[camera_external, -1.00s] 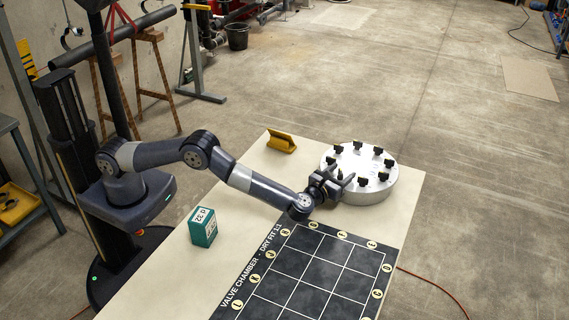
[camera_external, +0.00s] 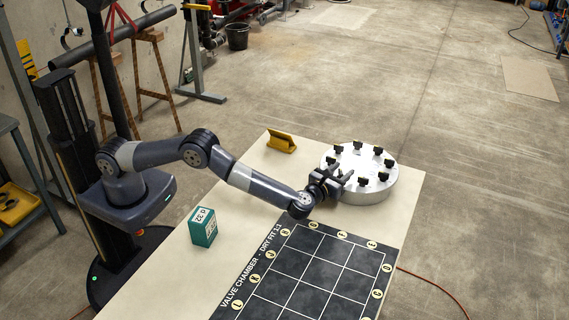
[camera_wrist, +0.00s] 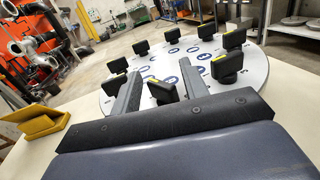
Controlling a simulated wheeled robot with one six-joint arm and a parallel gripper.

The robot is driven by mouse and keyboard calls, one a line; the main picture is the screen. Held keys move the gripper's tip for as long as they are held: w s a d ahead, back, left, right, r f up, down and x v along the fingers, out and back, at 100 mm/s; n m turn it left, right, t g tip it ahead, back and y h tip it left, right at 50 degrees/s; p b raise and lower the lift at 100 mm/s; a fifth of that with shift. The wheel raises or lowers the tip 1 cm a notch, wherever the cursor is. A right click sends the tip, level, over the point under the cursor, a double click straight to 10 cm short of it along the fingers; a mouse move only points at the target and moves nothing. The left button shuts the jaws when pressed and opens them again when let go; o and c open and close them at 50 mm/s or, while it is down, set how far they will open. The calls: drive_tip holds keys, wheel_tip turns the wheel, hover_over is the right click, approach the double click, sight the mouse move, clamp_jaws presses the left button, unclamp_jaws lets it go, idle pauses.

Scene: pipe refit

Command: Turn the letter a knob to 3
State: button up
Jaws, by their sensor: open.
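A round silver dial plate (camera_external: 372,195) stands on the cream table, with several black knobs with yellow marks in a ring on its top. It also shows in the wrist view (camera_wrist: 258,68). My gripper (camera_external: 347,178) is open at the plate's left edge, its fingers reaching over the rim. In the wrist view my gripper (camera_wrist: 160,72) has a black knob (camera_wrist: 162,91) between its two fingers, near the left one. Another knob (camera_wrist: 227,67) is just outside the right finger. I cannot read which knob is letter a or where it points.
A yellow angled holder (camera_external: 281,142) stands on the table left of the plate. A green box (camera_external: 203,227) stands nearer my base. A black gridded mat (camera_external: 300,268) lies on the table in front. The table's right edge is close to the plate.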

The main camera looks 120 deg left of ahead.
wheel_tip(320, 180, up, 9)
drive_tip(key=shift+r, duration=0.15)
drive_tip(key=shift+c, duration=0.9)
drive_tip(key=s+a+f+n+t+h+p, duration=0.2)
drive_tip(key=a+n+t+h+p, duration=0.4)
drive_tip(key=a, duration=0.7)
drive_tip(key=s+n+h, duration=0.2)
drive_tip(key=s+a+n+h+p, duration=0.1)
drive_tip(key=n+h, duration=0.1)
drive_tip(key=n, duration=0.1)
drive_tip(key=s+a+f+n+t+h+p, duration=0.1)
drive_tip(key=s+n+h, duration=0.1)
drive_tip(key=shift+s, duration=0.35)
drive_tip(key=s+d+r+n+t+h+p, duration=0.25)
drive_tip(key=s+n+h, duration=0.25)
drive_tip(key=s+n, duration=0.3)
approach(339, 149)
drive_tip(key=shift+g, duration=0.25)
drive_tip(key=x, duration=0.2)
drive_tip(key=p+x, duration=0.1)
drive_tip(key=x, duration=0.2)
drive_tip(key=p+x, duration=0.1)
drive_tip(key=x, duration=0.2)
drive_tip(key=shift+w+a+r, duration=0.1)
drive_tip(key=shift+a+r, duration=0.2)
drive_tip(key=shift+r, duration=0.1)
clamp_jaws()
